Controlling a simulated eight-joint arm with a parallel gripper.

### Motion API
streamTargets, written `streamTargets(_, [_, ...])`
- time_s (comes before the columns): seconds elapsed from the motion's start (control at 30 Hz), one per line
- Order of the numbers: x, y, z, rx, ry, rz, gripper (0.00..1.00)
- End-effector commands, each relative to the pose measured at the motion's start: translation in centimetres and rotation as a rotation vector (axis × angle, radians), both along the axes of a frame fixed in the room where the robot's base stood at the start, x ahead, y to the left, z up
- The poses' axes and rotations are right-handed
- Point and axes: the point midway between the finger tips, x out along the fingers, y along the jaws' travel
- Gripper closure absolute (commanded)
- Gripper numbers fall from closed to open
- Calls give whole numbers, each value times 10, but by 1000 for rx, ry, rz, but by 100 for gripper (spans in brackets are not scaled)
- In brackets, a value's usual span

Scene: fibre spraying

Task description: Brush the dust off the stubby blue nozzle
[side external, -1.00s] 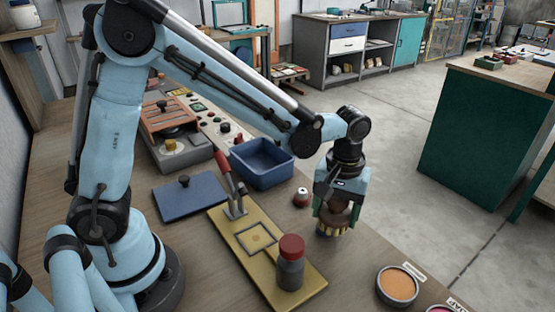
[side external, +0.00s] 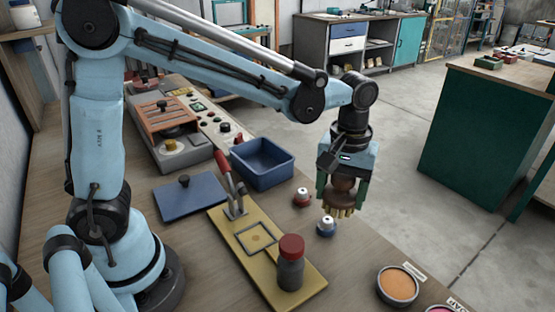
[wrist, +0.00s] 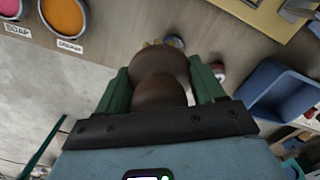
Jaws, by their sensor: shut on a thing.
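The stubby blue nozzle (side external: 326,226) stands upright on the bench near its right edge, with a pale top. It also shows in the wrist view (wrist: 174,42), partly beyond the brush. My gripper (side external: 343,194) is shut on the brown handle of a round brush (side external: 342,187) with yellow bristles pointing down. The brush is up and to the right of the blue nozzle in the side view, apart from it. In the wrist view the brown handle (wrist: 160,88) hides most of the bristles. The nozzle is too small to tell whether dust is on it.
A red nozzle (side external: 302,198) stands just behind the blue one. Right of the bench is open floor.

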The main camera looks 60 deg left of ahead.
Motion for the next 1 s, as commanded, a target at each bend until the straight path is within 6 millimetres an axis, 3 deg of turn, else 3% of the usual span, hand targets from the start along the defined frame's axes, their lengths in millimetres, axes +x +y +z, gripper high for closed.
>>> streamTargets(0.37, [0,0,3,1,1,1,56])
streamTargets(0.7, [0,0,29,1,1,1,56])
streamTargets(1.0, [0,0,32,1,1,1,56])
